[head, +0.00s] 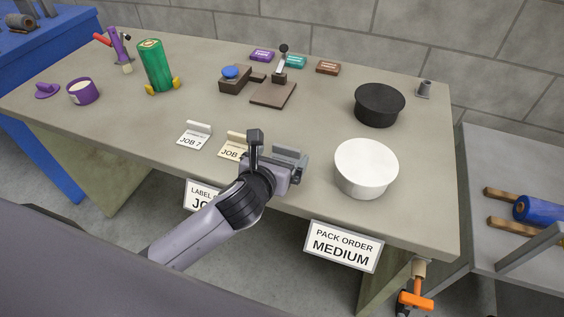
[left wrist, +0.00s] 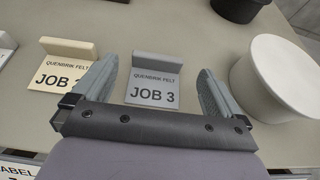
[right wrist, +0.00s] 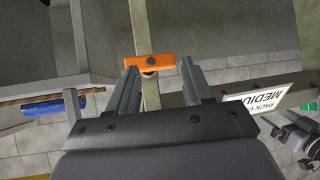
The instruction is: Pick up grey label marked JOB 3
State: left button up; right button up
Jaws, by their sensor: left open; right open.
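The grey label marked JOB 3 (left wrist: 154,80) lies on the table between the two open fingers of my left gripper (left wrist: 152,92) in the left wrist view. Its raised grey back strip runs along its far edge. In the head view my left gripper (head: 290,162) is over the front edge of the table and hides most of that label. The fingers are apart from the label on both sides, and I cannot tell their height above it. My right gripper (right wrist: 152,85) is open and empty, away from the tabletop, with an orange clamp handle (right wrist: 150,60) beyond its fingers.
A cream label (left wrist: 65,65) lies left of the grey one, and a white JOB 7 label (head: 194,135) further left. A white round container (head: 366,168) stands close on the right, with a black one (head: 379,104) behind.

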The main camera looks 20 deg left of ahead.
aim_at(287, 147)
pick_arm(q)
jog(key=shift+x, duration=2)
jog(key=shift+a, duration=0.1)
jog(key=shift+r, duration=0.1)
jog(key=c, duration=1.1)
